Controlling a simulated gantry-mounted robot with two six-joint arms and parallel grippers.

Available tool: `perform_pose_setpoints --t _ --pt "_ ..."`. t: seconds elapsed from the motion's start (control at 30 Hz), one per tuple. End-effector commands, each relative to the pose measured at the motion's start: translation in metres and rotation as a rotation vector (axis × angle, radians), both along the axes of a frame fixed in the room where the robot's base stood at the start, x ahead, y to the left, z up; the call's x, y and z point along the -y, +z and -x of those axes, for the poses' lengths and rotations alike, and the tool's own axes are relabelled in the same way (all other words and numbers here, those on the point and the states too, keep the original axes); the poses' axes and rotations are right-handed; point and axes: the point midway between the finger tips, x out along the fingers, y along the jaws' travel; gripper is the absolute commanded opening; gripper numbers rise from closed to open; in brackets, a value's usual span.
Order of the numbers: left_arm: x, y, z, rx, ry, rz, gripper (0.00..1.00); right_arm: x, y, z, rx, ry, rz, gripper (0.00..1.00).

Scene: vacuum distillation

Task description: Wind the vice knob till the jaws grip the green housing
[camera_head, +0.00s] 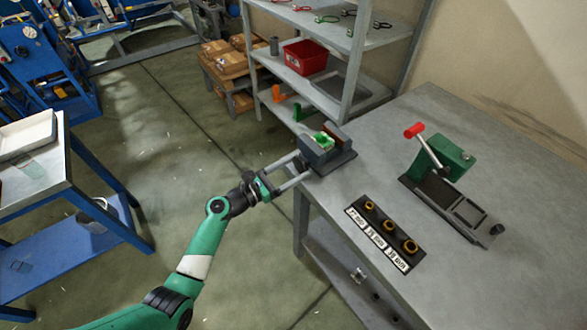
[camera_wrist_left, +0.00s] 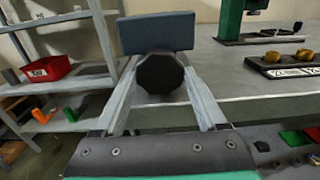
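The vice (camera_head: 342,161), a dark grey block with jaws, stands at the near left corner of the grey table. The green housing (camera_head: 323,140) sits between its jaws; I cannot tell if both jaws touch it. My left gripper (camera_head: 303,164) reaches the vice from the left, with its two fingers apart. In the left wrist view, the round black vice knob (camera_wrist_left: 160,74) lies between the fingertips, in front of the blue-grey vice body (camera_wrist_left: 157,32). The fingers run close along both sides of the knob; contact is not clear. The housing is hidden there. My right gripper is out of view.
A green device with a red-handled lever (camera_head: 447,160) stands at the right on the table. A black labelled tray (camera_head: 383,237) with brass rings lies in front of the vice. Shelves with a red bin (camera_head: 305,58) stand behind.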

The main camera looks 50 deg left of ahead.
Motion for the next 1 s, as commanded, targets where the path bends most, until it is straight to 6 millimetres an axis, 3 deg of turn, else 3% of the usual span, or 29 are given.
perform_pose_setpoints --t 0.03,0.17,0.33,0.63,0.93,0.97,1.0 --pt "0.0 0.0 0.0 0.0 0.0 0.0 0.41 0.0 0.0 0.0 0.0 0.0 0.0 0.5" --pt "0.0 0.0 0.0 0.0 0.0 0.0 0.18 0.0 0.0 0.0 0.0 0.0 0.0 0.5" --pt "0.0 -0.001 0.0 0.012 0.0 -0.076 0.18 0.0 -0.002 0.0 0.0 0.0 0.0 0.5" --pt "-0.001 -0.001 0.0 0.073 0.0 -0.467 0.18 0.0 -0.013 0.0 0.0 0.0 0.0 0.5" --pt "-0.001 0.0 0.0 0.076 0.0 -0.493 0.18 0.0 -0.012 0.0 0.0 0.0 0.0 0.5" --pt "-0.001 0.0 0.0 0.076 0.0 -0.493 0.77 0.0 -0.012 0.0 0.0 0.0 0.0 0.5" --pt "-0.001 0.0 0.0 0.076 0.0 -0.492 0.85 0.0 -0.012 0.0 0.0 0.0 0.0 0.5"
